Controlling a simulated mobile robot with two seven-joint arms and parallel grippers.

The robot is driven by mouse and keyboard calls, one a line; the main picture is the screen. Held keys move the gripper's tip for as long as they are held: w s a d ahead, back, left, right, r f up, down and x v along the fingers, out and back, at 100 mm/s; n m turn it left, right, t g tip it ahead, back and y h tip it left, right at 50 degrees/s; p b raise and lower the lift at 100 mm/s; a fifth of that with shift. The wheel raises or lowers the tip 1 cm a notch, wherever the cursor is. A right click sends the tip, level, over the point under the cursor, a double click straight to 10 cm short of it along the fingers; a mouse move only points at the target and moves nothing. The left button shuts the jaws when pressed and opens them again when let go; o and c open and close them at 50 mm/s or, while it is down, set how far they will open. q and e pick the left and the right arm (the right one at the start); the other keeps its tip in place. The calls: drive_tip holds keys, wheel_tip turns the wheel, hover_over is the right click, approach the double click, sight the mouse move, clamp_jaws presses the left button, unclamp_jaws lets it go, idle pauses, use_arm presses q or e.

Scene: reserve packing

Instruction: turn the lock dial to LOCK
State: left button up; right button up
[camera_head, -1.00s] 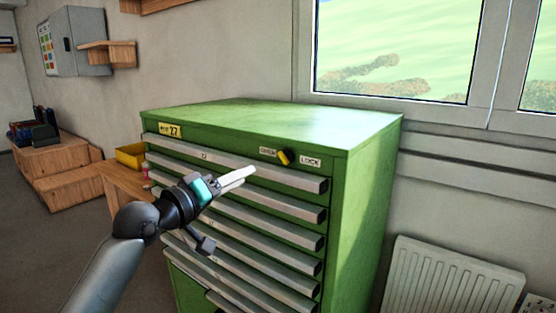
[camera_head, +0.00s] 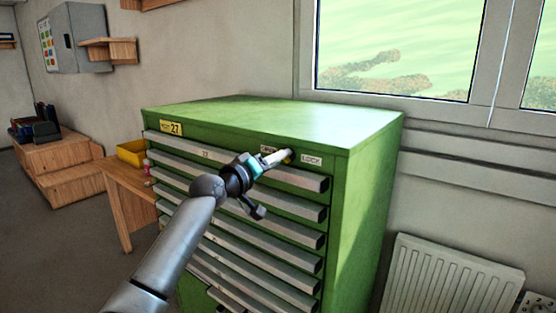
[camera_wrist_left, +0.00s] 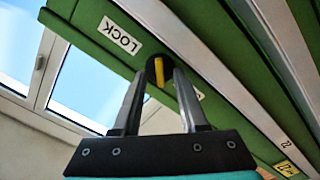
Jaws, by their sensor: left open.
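The lock dial (camera_head: 287,156) is on the top front strip of the green drawer cabinet (camera_head: 372,190), mostly hidden behind my left gripper (camera_head: 279,156) in the head view. In the left wrist view the dial (camera_wrist_left: 158,72) shows as a dark disc with a yellow bar, between the fingertips of my left gripper (camera_wrist_left: 162,78). The fingers are apart, one on each side of the yellow bar; contact cannot be told. The LOCK label (camera_head: 311,160) is right of the dial; it also shows in the wrist view (camera_wrist_left: 120,36). The other label (camera_head: 268,149) is partly covered. My right gripper is not in view.
Long grey drawer handles (camera_head: 230,160) run across the cabinet front below the dial. A wooden table (camera_head: 127,185) with a yellow bin (camera_head: 131,153) stands left of the cabinet. A radiator (camera_head: 455,280) is at the right under the window.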

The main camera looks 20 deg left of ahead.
use_arm(q)
drive_tip(key=shift+w, duration=0.25)
clamp_jaws()
idle(0.6)
